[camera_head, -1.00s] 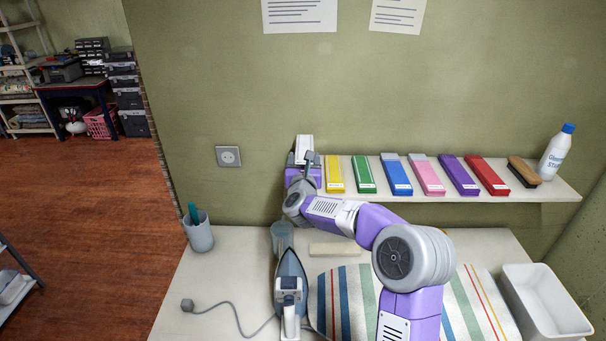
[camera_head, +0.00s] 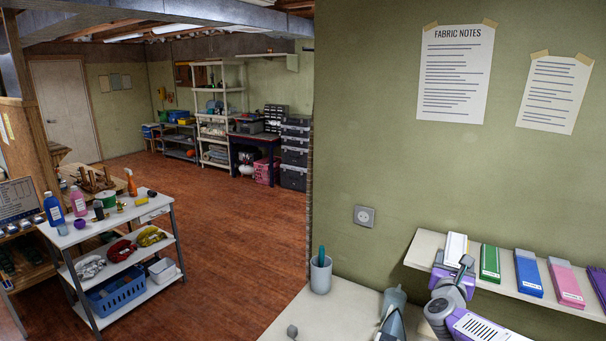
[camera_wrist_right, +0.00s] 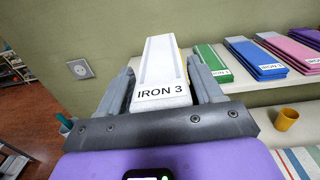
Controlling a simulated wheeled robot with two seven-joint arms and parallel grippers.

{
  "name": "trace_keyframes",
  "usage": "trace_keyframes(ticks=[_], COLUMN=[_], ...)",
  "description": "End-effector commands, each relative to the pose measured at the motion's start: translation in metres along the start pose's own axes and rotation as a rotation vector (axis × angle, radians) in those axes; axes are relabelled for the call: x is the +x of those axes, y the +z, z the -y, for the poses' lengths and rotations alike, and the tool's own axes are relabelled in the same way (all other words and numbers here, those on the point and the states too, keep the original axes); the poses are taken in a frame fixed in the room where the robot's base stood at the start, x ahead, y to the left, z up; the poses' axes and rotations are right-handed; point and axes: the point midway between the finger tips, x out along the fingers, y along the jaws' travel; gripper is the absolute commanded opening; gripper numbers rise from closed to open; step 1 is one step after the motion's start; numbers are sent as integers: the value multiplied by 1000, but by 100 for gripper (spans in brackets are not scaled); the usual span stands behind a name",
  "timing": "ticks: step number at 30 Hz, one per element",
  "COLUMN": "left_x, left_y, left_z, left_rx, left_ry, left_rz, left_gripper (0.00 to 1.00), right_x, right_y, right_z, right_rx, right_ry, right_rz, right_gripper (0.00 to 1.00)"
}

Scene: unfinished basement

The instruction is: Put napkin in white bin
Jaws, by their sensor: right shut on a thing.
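My right gripper (camera_head: 455,262) is shut on a white, flat, folded-looking piece (camera_head: 456,246) at the left end of the wall shelf. In the right wrist view the piece (camera_wrist_right: 163,65) sits between the two fingers (camera_wrist_right: 166,85), its label reading IRON 3. I cannot tell for sure whether this is the napkin. Whether it touches the shelf is unclear. A small white bin (camera_head: 162,271) is on the cart's bottom shelf at left. My left gripper is out of view.
The wall shelf (camera_head: 415,252) holds green (camera_head: 490,264), blue (camera_head: 528,273) and pink (camera_head: 566,283) pieces. Below, the table (camera_head: 310,322) carries a grey cup (camera_head: 321,275) and part of an iron (camera_head: 391,322). A cart (camera_head: 100,235) stands left; open red floor (camera_head: 235,235) lies between.

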Motion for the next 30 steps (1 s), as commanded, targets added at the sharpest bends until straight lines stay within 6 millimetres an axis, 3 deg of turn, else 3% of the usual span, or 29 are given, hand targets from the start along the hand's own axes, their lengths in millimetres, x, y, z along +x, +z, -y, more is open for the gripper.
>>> trace_keyframes(ticks=[10,21,27,30], left_x=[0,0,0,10], left_y=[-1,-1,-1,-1], left_z=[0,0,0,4], left_rx=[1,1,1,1], left_ry=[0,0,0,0], left_rz=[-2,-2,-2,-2], left_gripper=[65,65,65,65], right_x=[-58,-166,-201,-201], right_y=[-46,-134,-162,-172], right_z=[-37,-108,-131,-131], right_rx=[-2,4,4,3], right_ry=[150,437,529,528], right_rz=[-2,-3,-2,6], right_gripper=[36,36,36,36])
